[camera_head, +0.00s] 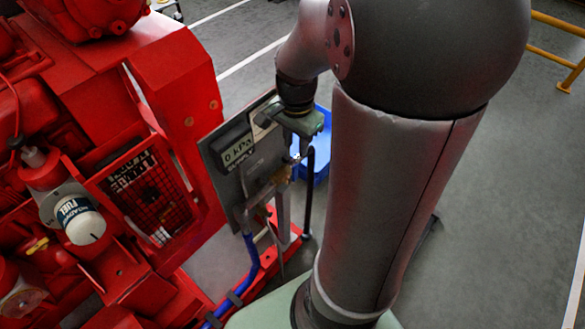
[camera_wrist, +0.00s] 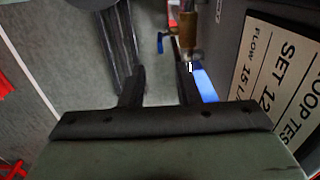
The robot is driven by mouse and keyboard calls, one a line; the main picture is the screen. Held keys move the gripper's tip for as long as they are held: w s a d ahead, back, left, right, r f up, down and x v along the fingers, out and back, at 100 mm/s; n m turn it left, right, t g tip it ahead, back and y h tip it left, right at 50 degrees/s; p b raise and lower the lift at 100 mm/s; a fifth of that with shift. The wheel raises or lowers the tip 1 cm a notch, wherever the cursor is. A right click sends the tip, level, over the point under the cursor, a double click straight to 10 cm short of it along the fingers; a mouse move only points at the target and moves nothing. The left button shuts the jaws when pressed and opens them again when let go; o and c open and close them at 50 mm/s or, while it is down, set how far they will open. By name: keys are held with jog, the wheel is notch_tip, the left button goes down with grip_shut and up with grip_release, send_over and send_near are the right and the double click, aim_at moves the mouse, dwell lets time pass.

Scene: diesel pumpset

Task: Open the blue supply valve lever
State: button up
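A small blue lever (camera_wrist: 161,42) shows in the wrist view, beside a brass valve fitting (camera_wrist: 190,32). It lies beyond my fingertips, roughly in line with the gap between them. The brass fitting (camera_head: 282,174) also shows in the head view, low on the panel's right side; I cannot make out the lever clearly there. My gripper (camera_wrist: 160,86) is open, its two dark fingers well apart with nothing held between them. In the head view my gripper (camera_head: 303,124) is at the panel's upper right edge, above the fitting; its fingers are hard to see.
The grey panel (camera_head: 222,182) carries a display (camera_head: 237,150) reading 0 kPa and a test label (camera_wrist: 280,75). A blue hose (camera_head: 251,252) runs below it. The red pumpset (camera_head: 175,85) stands left. A blue bin (camera_head: 321,165) is behind the panel. Floor at right is clear.

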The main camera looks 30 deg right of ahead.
aim_at(295, 166)
notch_tip(295, 166, down, 11)
jog(key=shift+a+b, duration=0.1)
jog(key=shift+b, duration=0.4)
grip_shut()
